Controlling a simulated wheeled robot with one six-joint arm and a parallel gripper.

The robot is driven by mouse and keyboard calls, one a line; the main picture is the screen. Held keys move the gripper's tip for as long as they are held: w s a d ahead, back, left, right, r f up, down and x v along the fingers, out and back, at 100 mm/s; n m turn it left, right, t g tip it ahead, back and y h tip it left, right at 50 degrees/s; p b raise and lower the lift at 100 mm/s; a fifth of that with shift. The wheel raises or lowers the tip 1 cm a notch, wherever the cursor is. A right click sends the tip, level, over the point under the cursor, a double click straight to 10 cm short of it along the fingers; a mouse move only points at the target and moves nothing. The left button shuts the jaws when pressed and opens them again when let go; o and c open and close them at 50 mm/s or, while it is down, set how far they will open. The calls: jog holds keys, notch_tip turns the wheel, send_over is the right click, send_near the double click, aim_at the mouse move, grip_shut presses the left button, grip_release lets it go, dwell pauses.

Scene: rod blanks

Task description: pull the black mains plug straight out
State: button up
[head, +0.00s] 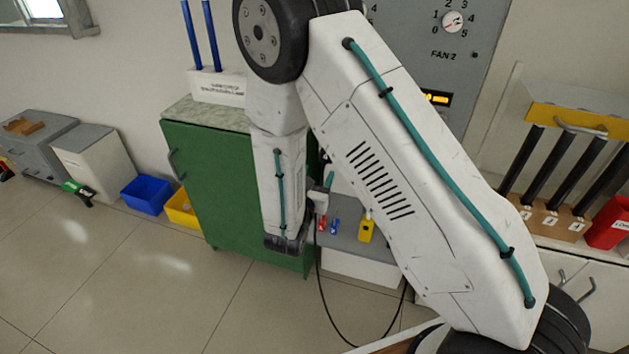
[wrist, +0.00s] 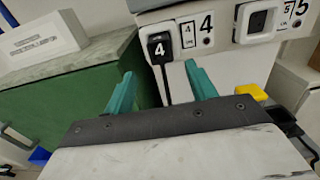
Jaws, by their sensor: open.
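The black mains plug (wrist: 159,48), marked with a white 4, sits in the white socket strip (wrist: 222,38) in the wrist view, beside a label also reading 4. Its cord (wrist: 166,88) hangs below it. My gripper (wrist: 160,88) is open, with its two teal fingers apart. In that picture the plug lies beyond the fingers and between them, with nothing held. In the head view my arm hides most of the plug area; a teal fingertip (head: 328,179) shows beside the arm, and a black cord (head: 324,292) loops down to the floor.
Socket 5 (wrist: 261,20) is to the right on the strip. A green cabinet (head: 222,190) stands close on the left with a white box (head: 217,88) on top. A yellow object (head: 366,228) and small red and blue pieces lie on a grey surface.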

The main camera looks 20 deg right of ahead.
aim_at(325, 158)
jog(key=shift+x, duration=4.9)
jog(key=c, duration=1)
jog(key=shift+c, duration=0.2)
jog(key=shift+s+a, duration=0.15)
jog(key=shift+s, duration=0.05)
jog(key=shift+s+a, duration=0.25)
jog(key=shift+v, duration=2)
jog(key=shift+v, duration=2.9)
